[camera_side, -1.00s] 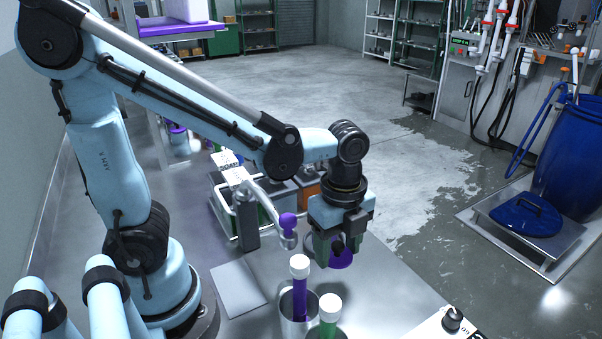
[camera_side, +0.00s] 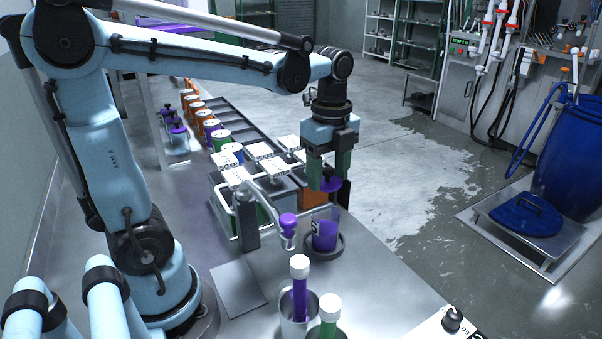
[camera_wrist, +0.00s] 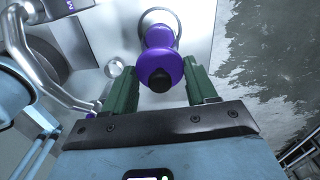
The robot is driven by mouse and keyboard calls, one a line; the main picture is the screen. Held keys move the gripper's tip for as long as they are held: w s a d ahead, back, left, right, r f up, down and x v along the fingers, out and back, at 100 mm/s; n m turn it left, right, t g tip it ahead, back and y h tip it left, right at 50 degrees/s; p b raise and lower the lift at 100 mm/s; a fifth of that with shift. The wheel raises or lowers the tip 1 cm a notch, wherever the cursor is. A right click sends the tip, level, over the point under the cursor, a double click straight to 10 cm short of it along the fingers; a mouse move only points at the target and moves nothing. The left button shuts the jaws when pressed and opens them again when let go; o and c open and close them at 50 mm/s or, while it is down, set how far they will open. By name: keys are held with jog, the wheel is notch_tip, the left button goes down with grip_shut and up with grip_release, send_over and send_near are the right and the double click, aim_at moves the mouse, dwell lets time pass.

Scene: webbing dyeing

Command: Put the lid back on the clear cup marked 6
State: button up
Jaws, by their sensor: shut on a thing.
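My gripper (camera_side: 328,184) is shut on the black knob of a purple lid (camera_side: 331,186) and holds it in the air. Below it stands a cup (camera_side: 324,235) with purple contents and a small dark label on its left side; I cannot read the label. The cup is upright, open at the top, and apart from the lid. In the wrist view, the green fingers of my gripper (camera_wrist: 160,76) stand on both sides of the black knob (camera_wrist: 160,79). The purple lid (camera_wrist: 152,66) overlaps the cup there and hides part of it.
The cup stands on a dark round base (camera_side: 341,247). A tube with purple contents (camera_side: 300,298) and a green one (camera_side: 328,326) stand in front. A rack with white-topped boxes (camera_side: 268,150) is behind.

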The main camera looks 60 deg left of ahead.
jog(key=shift+f, duration=2.8)
jog(key=shift+f, duration=0.15)
jog(key=o, duration=1.4)
jog(key=shift+c, duration=0.2)
jog(key=shift+r, duration=3.5)
grip_shut()
